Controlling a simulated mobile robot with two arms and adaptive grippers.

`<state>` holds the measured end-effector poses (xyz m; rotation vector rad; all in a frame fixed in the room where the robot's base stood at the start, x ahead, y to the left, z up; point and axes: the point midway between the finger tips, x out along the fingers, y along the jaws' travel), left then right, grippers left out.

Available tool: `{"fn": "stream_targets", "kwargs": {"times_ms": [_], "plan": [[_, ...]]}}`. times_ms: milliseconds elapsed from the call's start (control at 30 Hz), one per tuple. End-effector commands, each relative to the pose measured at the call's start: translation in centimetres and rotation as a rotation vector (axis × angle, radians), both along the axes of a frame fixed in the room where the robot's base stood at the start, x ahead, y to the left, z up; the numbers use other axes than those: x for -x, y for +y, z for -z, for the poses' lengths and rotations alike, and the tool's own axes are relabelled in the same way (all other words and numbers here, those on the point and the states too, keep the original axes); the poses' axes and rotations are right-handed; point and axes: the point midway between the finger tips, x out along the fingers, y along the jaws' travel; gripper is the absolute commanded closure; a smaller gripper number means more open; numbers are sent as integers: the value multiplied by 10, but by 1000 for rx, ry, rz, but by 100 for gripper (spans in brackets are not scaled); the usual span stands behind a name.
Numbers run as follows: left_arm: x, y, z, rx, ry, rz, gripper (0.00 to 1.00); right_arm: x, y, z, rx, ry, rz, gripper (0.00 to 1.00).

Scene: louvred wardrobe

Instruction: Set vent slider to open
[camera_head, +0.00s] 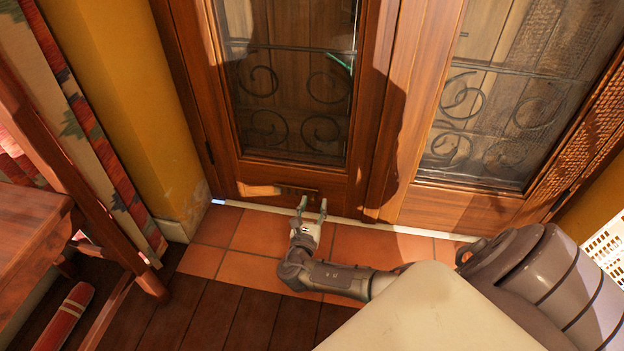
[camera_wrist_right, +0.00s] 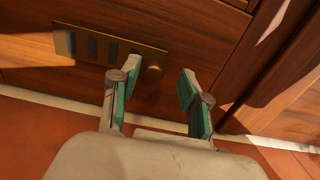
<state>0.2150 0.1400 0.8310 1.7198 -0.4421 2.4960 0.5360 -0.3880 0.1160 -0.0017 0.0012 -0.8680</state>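The vent is a small brass plate (camera_wrist_right: 82,32) with several dark slots, set low in the wooden door. Its round slider knob (camera_wrist_right: 153,73) sits at the plate's right end in the right wrist view. In the head view the vent plate (camera_head: 299,190) is small, and the knob cannot be made out. My right gripper (camera_head: 313,205) is open just in front of the vent. In the right wrist view its green-padded fingers (camera_wrist_right: 161,70) are apart, with the knob showing between them, nearer the left finger. Contact cannot be judged. My left gripper is out of view.
The wardrobe's glazed door (camera_head: 290,100) is shut above the vent, with another glazed panel (camera_head: 490,110) to the right. A pale sill strip (camera_head: 350,221) runs below. Terracotta tiles (camera_head: 245,270) are clear. A wooden table (camera_head: 30,235) stands at the left.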

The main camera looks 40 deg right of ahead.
Motion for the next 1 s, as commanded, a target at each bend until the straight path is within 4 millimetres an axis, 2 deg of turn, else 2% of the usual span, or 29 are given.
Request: {"fn": "stream_targets", "kwargs": {"times_ms": [267, 700, 833, 1000], "plan": [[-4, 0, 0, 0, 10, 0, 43, 5, 9, 0, -2, -1, -4, 54], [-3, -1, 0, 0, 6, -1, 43, 62, 73, 1, -4, 1, -1, 54], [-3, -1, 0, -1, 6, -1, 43, 73, 85, 1, -2, 1, -1, 54], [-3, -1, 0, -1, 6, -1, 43, 78, 91, 0, -1, 1, 1, 54]]}}
